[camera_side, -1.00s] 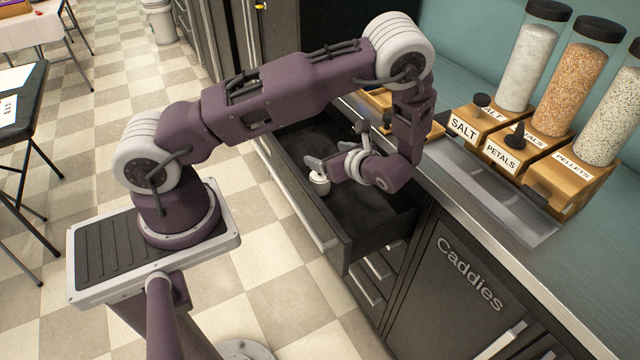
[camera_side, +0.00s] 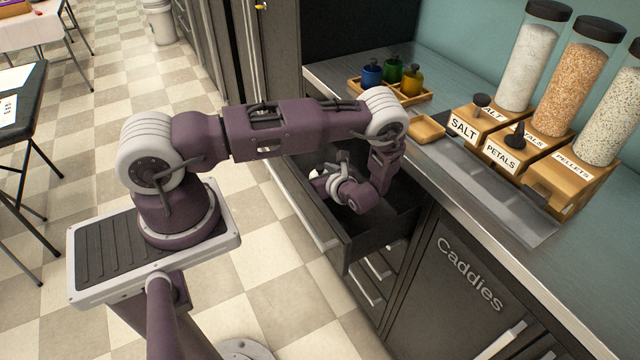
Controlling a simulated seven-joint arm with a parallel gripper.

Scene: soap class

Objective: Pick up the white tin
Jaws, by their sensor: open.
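The white tin (camera_side: 317,182) sits in the open dark drawer (camera_side: 376,228), near its front wall. Only a small part of it shows. My gripper (camera_side: 324,178) is down inside the drawer at the tin, with its jaws open. The gripper and wrist cover much of the tin. I cannot tell whether the fingers touch it or how far they are around it.
The drawer walls stand close around my gripper. On the counter are a wooden tray (camera_side: 420,97) with blue, green and yellow bottles, a small wooden dish (camera_side: 427,129) and tall jar dispensers labelled Salt, Petals and Pellets. A metal tray (camera_side: 490,190) lies before them.

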